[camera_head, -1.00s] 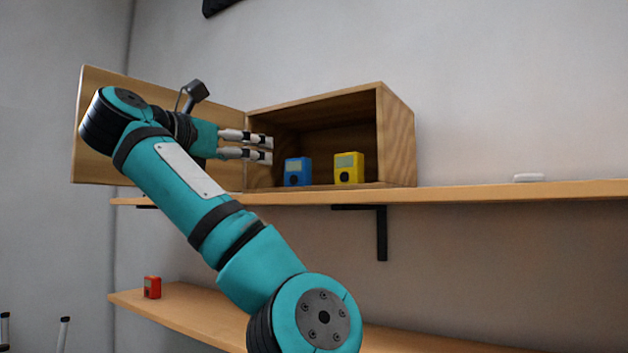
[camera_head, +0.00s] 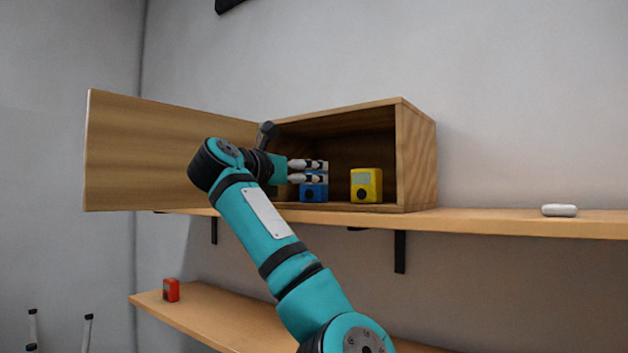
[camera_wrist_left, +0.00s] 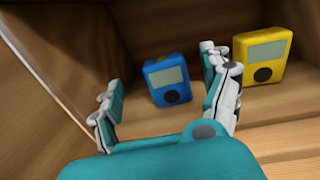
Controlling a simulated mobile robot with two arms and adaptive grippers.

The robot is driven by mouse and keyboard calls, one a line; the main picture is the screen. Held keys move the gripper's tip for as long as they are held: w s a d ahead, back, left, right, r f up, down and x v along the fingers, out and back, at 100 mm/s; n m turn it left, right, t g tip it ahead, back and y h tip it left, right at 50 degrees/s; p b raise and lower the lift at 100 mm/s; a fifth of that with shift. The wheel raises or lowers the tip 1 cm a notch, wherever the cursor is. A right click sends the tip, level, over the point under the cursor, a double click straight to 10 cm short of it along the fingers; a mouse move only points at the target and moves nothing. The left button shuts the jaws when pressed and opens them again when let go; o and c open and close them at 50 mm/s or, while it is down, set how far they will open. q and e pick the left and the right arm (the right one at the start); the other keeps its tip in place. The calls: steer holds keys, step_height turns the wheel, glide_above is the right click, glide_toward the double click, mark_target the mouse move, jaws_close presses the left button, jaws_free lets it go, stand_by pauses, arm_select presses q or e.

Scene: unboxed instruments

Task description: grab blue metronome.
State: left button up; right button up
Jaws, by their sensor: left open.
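The blue metronome (camera_head: 313,193) stands upright on the floor of an open wooden box on the upper shelf. In the head view its upper part is hidden behind my left gripper (camera_head: 318,172). In the left wrist view the blue metronome (camera_wrist_left: 167,80) shows beyond and between the two open fingers of my left gripper (camera_wrist_left: 165,95). The gripper is empty, and I see no contact with the metronome. My right gripper is not in view.
A yellow metronome (camera_head: 366,185) stands just right of the blue one in the box (camera_head: 417,155). The box door (camera_head: 140,150) is swung open to the left. A red device (camera_head: 171,290) sits on the lower shelf. A white object (camera_head: 559,210) lies on the upper shelf (camera_head: 490,220).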

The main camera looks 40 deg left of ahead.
arm_select(q)
steer(key=shift+w+r+p, duration=0.3)
steer(key=shift+w+p, duration=0.6)
steer(key=shift+p, duration=0.2)
steer(key=w, duration=0.1)
steer(key=w+p, duration=0.1)
steer(key=w, duration=0.1)
steer(key=shift+w+a+f+p, duration=0.15)
steer(key=shift+a+f+p, duration=0.15)
steer(key=shift+p, duration=0.1)
steer(key=shift+w+f, duration=0.1)
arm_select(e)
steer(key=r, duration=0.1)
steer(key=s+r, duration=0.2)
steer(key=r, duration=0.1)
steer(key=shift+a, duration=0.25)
arm_select(q)
steer(key=shift+s, duration=0.25)
steer(key=shift+c, duration=1.2)
steer(key=shift+w+d, duration=0.1)
steer(key=c, duration=1.1)
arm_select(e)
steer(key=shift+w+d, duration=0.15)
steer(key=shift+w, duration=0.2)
